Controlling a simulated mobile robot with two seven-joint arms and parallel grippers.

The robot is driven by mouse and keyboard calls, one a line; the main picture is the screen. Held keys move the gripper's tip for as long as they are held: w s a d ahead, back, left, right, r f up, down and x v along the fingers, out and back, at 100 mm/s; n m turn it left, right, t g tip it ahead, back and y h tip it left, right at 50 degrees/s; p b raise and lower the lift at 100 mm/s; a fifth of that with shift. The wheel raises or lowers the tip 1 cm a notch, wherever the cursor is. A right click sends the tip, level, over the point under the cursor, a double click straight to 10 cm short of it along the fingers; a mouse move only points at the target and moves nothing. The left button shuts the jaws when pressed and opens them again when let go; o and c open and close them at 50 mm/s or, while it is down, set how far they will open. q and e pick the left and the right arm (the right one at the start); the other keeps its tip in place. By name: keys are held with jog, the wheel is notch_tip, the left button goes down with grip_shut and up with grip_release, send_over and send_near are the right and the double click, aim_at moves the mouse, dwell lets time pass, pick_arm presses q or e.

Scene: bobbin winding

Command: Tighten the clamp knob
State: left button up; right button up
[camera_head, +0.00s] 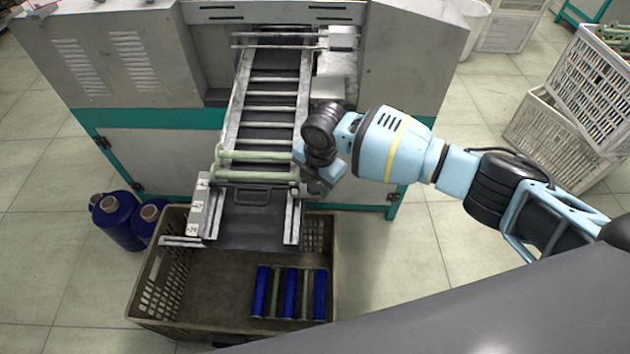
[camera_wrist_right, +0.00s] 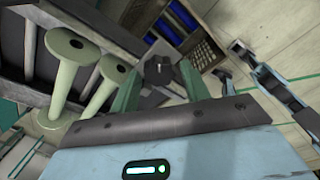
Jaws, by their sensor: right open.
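The dark clamp knob (camera_wrist_right: 158,69) shows in the right wrist view, with my right gripper's two greenish fingers on either side of it. My right gripper (camera_wrist_right: 162,88) is open around the knob; I cannot tell whether a finger touches it. In the head view my right gripper (camera_head: 320,182) is at the right rail of the machine's chute (camera_head: 240,115), near its lower end. The knob is hidden behind the gripper there. My left gripper is not in view.
Pale green empty bobbins (camera_head: 255,157) lie across the chute beside the gripper; they also show at left in the wrist view (camera_wrist_right: 66,78). A brown crate (camera_head: 150,285) below holds blue-wound bobbins. Blue cones (camera_head: 117,218) stand left, white crates (camera_head: 545,125) right.

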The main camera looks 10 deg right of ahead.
jog(key=c, duration=0.7)
pick_arm(q)
jog(key=shift+w+r, duration=0.2)
jog(key=shift+w, duration=0.3)
jog(key=shift+r, duration=0.1)
